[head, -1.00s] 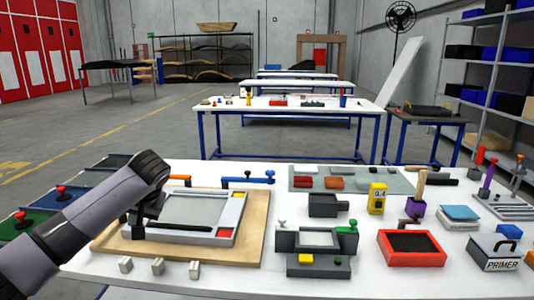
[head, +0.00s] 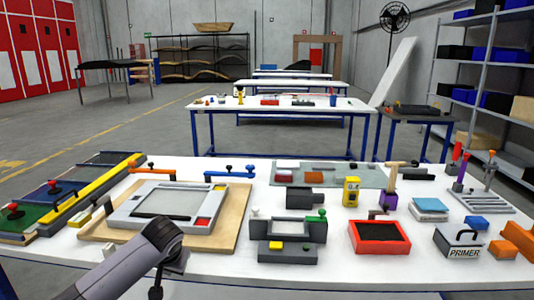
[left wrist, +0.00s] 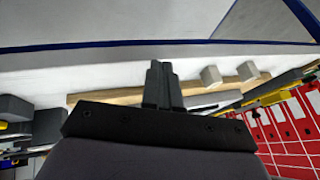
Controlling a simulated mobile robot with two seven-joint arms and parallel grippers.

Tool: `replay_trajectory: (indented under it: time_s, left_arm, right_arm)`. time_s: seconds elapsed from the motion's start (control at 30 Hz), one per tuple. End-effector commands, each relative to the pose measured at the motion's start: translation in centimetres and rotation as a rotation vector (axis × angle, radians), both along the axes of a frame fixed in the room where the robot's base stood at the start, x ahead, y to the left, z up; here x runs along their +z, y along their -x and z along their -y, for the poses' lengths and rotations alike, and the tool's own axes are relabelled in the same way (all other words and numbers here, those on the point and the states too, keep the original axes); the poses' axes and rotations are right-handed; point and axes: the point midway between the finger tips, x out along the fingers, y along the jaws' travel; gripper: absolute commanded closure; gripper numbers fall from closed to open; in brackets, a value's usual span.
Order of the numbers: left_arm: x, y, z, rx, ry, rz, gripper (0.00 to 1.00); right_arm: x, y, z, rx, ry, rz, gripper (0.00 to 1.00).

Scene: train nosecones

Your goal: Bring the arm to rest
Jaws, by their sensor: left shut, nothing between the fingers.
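My left arm comes in from the bottom left of the head view. The right gripper is in neither view.
A grey frame (head: 127,218) lies on the board. Beside it stand a grey fixture (head: 290,256), a red tray (head: 358,240) and a PRIMER box (head: 458,243). Small pale blocks (left wrist: 211,75) sit close to the gripper. The bench front at centre is clear.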

Motion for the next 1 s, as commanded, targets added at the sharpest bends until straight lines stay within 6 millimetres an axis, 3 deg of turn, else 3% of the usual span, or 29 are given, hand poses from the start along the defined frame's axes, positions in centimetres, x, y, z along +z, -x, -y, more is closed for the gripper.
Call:
replay_trajectory:
  time_s: [0.03, 0.1, 0.4, 0.67, 1.0]
  left_arm:
    - [-2.4, 1.1, 1.4, -0.044, 0.035, -0.006, 1.00]
    - [-4.9, 2.4, 3.0, -0.097, 0.080, 0.002, 1.00]
    - [-12.9, 9.2, 8.4, -0.249, 0.276, 0.071, 1.00]
    - [-16.7, 16.0, 9.9, -0.286, 0.398, 0.168, 1.00]
    - [-18.4, 25.3, 7.6, -0.254, 0.433, 0.319, 1.00]
  right_arm:
    - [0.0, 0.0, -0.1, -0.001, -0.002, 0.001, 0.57]
    - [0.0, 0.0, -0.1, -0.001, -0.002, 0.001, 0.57]
    - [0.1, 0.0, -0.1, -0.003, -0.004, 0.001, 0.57]
    - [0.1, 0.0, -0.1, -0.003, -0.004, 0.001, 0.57]
    - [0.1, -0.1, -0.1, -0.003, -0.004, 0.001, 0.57]
